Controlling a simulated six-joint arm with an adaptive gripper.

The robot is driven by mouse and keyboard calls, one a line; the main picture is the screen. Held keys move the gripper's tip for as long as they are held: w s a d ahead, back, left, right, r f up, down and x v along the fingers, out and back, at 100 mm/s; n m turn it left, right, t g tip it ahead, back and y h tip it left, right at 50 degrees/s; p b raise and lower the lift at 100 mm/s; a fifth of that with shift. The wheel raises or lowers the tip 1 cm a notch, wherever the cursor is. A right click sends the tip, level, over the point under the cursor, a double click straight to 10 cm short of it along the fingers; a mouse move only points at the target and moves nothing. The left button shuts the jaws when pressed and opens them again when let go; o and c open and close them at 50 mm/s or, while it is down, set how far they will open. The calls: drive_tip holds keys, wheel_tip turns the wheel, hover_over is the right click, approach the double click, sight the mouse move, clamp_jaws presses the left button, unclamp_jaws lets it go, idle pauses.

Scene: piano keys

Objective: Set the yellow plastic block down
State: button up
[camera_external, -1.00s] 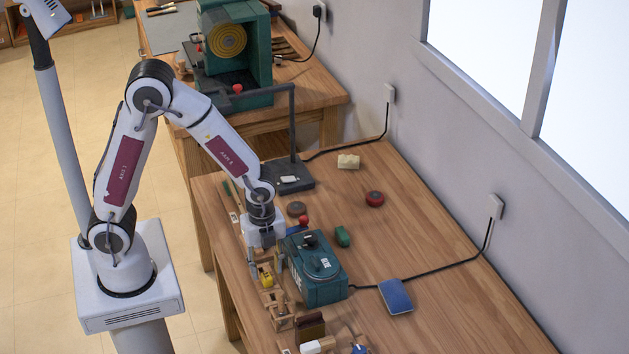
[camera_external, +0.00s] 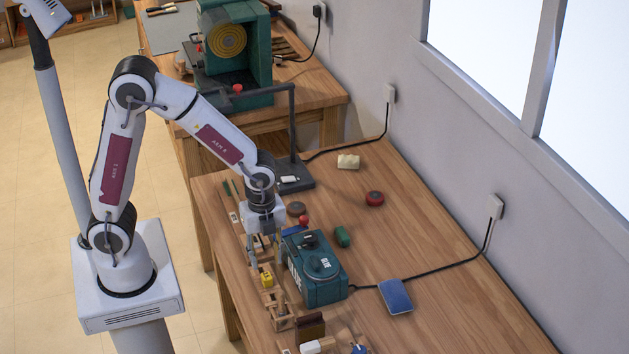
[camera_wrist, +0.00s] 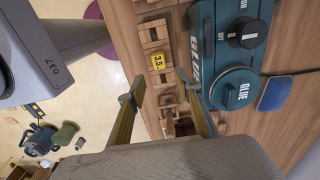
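The yellow plastic block (camera_external: 266,280) sits among small wooden pieces (camera_external: 273,298) along the front edge of the workbench, left of the teal glue machine. In the wrist view, the fingertips of my gripper (camera_wrist: 158,82) are wide apart, with the block in view beyond the gap. The block's underside is hidden.
The teal glue machine (camera_external: 317,268) stands close to the right finger. A dark brown block (camera_external: 310,327) and a white-ended tool (camera_external: 316,345) lie nearer the camera. A green block (camera_external: 342,236), red puck (camera_external: 374,198) and blue pad (camera_external: 395,296) lie right. The bench's right side is mostly clear.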

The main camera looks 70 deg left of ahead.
drive_tip(key=shift+r, duration=0.1)
drive_tip(key=shift+s+a+r+n, duration=0.1)
drive_tip(key=shift+a+r+n, duration=0.15)
drive_tip(key=shift+r, duration=0.25)
drive_tip(key=s+a+r+n+t, duration=0.2)
drive_tip(key=s+a+r+n, duration=0.2)
drive_tip(key=s+r+n, duration=0.2)
drive_tip(key=s+a+r+n+t, duration=0.3)
drive_tip(key=s+a+r+n, duration=0.2)
drive_tip(key=r+n, duration=0.6)
drive_tip(key=shift+s+a+t, duration=0.25)
drive_tip(key=shift+s+t, duration=0.05)
drive_tip(key=shift+s, duration=0.75)
drive_tip(key=shift+o, duration=0.6)
drive_tip(key=shift+f+n, duration=0.1)
drive_tip(key=shift+n, duration=0.15)
